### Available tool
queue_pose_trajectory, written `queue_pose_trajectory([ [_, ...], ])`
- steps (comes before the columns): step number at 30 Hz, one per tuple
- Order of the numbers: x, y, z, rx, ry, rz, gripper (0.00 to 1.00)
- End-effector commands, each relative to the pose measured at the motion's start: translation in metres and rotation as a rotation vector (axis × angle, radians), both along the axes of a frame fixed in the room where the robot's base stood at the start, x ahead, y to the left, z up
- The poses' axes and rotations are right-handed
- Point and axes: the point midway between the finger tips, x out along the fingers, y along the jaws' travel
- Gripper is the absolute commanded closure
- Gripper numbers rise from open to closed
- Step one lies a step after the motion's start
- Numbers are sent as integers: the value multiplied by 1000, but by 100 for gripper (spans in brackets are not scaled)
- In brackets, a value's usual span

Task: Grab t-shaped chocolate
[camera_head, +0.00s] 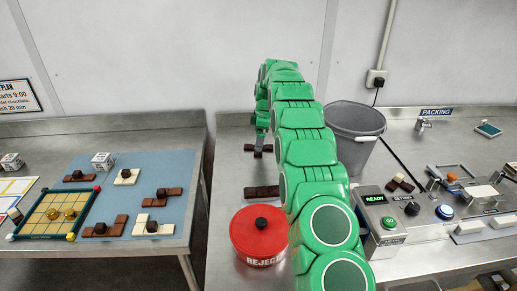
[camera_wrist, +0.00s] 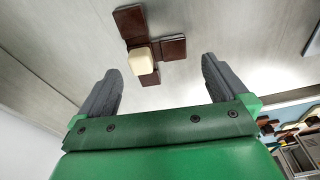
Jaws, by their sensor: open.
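A T-shaped dark brown chocolate (camera_wrist: 173,47) with a cream knob near its middle lies on the steel table, ahead of my fingertips in the wrist view. My gripper (camera_wrist: 160,70) is open and empty, its two grey fingers wide apart. The chocolate's near end reaches towards the gap between the fingers. In the head view my gripper (camera_head: 261,138) is at the back of the middle table, over a dark chocolate (camera_head: 258,151) that it partly hides.
A dark bar (camera_head: 262,191) and a red REJECT pot (camera_head: 259,238) stand nearer on the same table. A grey bucket (camera_head: 355,125) is right of my arm. A blue mat (camera_head: 140,170) with several chocolates lies on the left table.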

Motion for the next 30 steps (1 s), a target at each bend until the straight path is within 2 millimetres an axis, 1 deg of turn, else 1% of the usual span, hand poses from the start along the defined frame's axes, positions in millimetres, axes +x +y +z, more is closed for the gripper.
queue_pose_trajectory([
  [3,3,2,-16,0,-1,0,0],
  [8,2,5,-34,0,1,0,0],
  [11,3,5,-38,0,0,0,0],
  [16,3,5,-38,0,-1,0,0],
  [24,3,5,-38,0,-1,0,41],
  [26,3,5,-38,0,-1,0,50],
  [30,3,5,-38,0,-1,0,50],
])
